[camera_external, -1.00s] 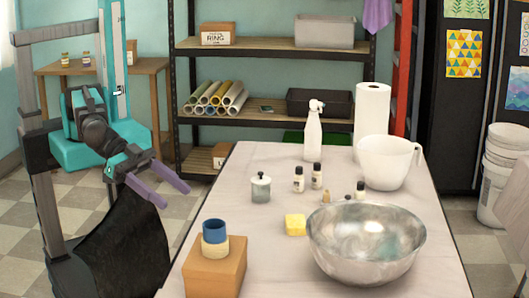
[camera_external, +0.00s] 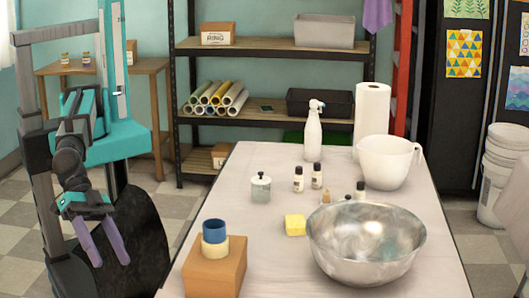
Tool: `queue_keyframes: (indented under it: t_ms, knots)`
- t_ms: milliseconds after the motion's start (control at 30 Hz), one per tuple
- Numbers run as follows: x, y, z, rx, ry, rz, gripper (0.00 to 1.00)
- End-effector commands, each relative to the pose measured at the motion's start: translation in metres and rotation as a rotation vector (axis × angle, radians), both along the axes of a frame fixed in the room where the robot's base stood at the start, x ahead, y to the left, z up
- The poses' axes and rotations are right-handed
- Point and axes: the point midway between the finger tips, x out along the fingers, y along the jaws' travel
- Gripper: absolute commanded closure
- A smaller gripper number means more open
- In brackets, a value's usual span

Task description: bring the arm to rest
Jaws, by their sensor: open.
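My gripper (camera_external: 109,262) is at the left of the external view, over my dark base. Its two purple fingers are spread apart and point down and toward the camera, with nothing between them. My arm (camera_external: 70,165) is folded in close to my teal column. The gripper is left of the table (camera_external: 275,165) and clear of its edge, touching nothing that I can see.
On the table stand a cardboard box (camera_external: 215,273) with tape rolls, a yellow block (camera_external: 295,225), a metal bowl (camera_external: 366,245), a white jug (camera_external: 388,163), a spray bottle (camera_external: 313,138), a jar (camera_external: 261,188) and small bottles. Shelving (camera_external: 270,88) stands behind.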

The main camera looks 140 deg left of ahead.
Motion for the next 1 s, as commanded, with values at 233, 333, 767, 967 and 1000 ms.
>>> queue_keyframes:
  t_ms: [233,333,767,967,1000]
  knots:
    - [0.012,-0.085,-0.026,-0.201,0.071,-0.022,0.42]
    - [0.012,-0.106,-0.033,-0.251,0.092,-0.026,0.42]
    - [0.007,-0.170,-0.060,-0.397,0.180,-0.035,0.42]
    - [-0.003,-0.162,-0.080,-0.384,0.212,-0.038,0.42]
    - [-0.005,-0.158,-0.084,-0.377,0.217,-0.039,0.42]
